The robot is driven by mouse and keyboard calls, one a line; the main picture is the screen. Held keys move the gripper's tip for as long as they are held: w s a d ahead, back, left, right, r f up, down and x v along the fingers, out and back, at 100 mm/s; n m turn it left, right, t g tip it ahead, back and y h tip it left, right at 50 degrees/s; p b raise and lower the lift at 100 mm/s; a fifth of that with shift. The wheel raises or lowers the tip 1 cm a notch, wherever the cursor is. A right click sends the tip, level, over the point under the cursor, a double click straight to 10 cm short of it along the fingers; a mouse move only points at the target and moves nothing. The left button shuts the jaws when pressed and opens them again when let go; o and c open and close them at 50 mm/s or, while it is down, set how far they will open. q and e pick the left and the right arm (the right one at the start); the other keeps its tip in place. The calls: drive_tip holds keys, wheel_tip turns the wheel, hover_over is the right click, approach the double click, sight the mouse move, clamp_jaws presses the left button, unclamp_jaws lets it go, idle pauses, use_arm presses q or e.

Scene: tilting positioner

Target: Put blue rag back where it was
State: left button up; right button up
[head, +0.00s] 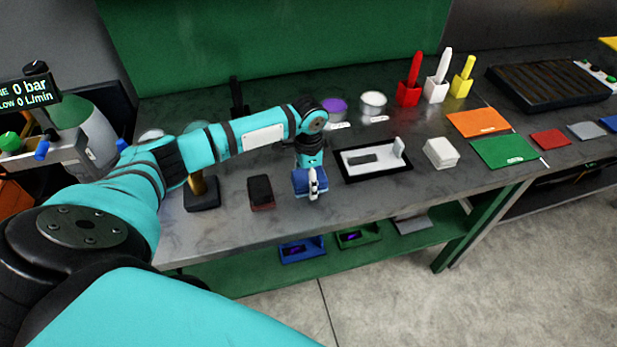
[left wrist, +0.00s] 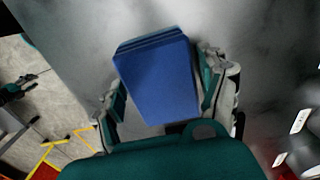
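The blue rag (left wrist: 160,80) is a folded blue block between the two fingers of my left gripper (left wrist: 164,98) in the left wrist view. The fingers stand along its two sides and appear to press on it. In the head view the blue rag (head: 302,181) shows partly behind the fingers of my left gripper (head: 314,190), near the front edge of the workbench (head: 225,222). Whether it touches the bench top cannot be told. My right gripper is in neither view.
A black-framed white tray (head: 349,173) stands just right of my left gripper, a dark red-based block (head: 261,192) to its left. Further right are white pads (head: 440,153), an orange cloth (head: 478,122) and a green cloth (head: 504,151). Purple (head: 334,108) and white (head: 373,104) tubs stand behind.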

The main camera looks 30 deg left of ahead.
use_arm(q)
drive_tip(key=shift+o, duration=0.6)
wheel_tip(320, 180, up, 12)
drive_tip(key=b, duration=0.2)
drive_tip(key=shift+r, duration=0.2)
idle(1.1)
